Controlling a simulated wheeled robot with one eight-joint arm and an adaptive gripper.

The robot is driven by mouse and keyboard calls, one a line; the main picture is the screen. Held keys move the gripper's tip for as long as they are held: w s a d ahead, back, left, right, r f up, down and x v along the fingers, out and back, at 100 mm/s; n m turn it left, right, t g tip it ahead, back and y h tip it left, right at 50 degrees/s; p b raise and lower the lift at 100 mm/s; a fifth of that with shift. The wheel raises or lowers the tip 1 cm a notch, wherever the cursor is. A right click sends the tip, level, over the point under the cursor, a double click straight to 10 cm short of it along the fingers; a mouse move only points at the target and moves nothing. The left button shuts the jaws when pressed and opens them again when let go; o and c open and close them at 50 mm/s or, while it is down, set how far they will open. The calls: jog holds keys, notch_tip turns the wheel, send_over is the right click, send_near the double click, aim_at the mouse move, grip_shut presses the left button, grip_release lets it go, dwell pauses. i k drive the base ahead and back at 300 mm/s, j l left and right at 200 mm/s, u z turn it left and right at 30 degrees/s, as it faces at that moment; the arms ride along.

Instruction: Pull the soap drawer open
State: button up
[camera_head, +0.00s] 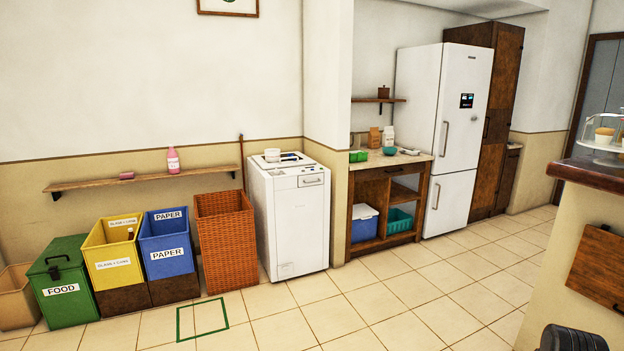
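A white washing machine (290,218) stands against the wall corner near the middle of the view. A small soap drawer front (311,181) with a grey handle is at the upper right of its front face. The drawer looks flush with the face, so it appears closed.
A tall wicker basket (226,240) stands close to the machine's left, beside blue (167,250), yellow (116,268) and green (63,285) bins. A wooden counter unit (387,205) and a white fridge (455,130) are to the right. Tiled floor (390,300) in front is clear.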

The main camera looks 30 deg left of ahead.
aim_at(316, 178)
jog(key=i+j, duration=2.3)
jog(key=i, duration=0.2)
